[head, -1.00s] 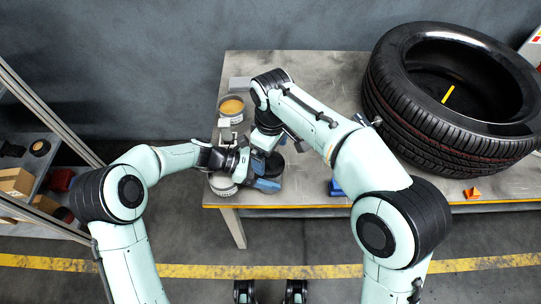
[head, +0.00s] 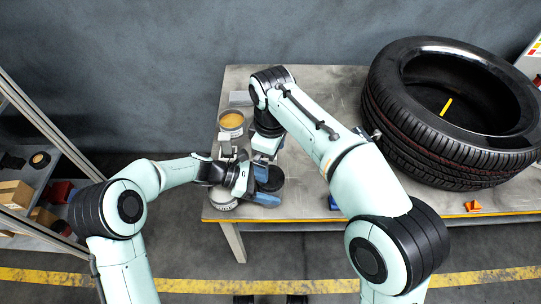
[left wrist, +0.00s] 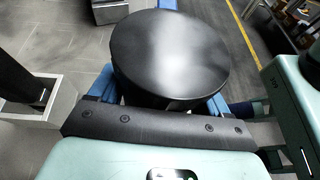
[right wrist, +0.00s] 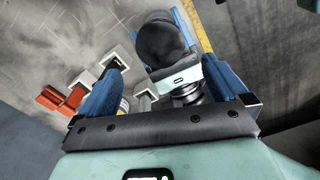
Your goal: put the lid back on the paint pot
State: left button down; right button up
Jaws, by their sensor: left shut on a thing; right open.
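The paint pot (head: 231,132) is a grey tin, open at the top with yellow-orange paint showing, at the left end of the table. My left gripper (head: 264,180) is shut on the black round lid (head: 271,177), in front of the pot and to its right. The lid (left wrist: 170,55) fills the middle of the left wrist view between blue fingers. My right gripper (right wrist: 165,85) is open and empty. In the right wrist view, the lid (right wrist: 160,42) in my left gripper shows beyond its fingers. In the head view, my right arm partly hides its fingertips.
A large tyre (head: 450,115) stands on the table (head: 310,88) at the right. A pale round container (head: 222,203) is at the table's near left corner. A small orange block (head: 473,206) lies by the front edge. A shelf (head: 35,180) with boxes stands at left.

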aim_at(270, 176)
jog(key=shift+f, duration=4)
jog(key=c, duration=1.1)
jog(key=m, duration=0.3)
jog(key=o, duration=1.1)
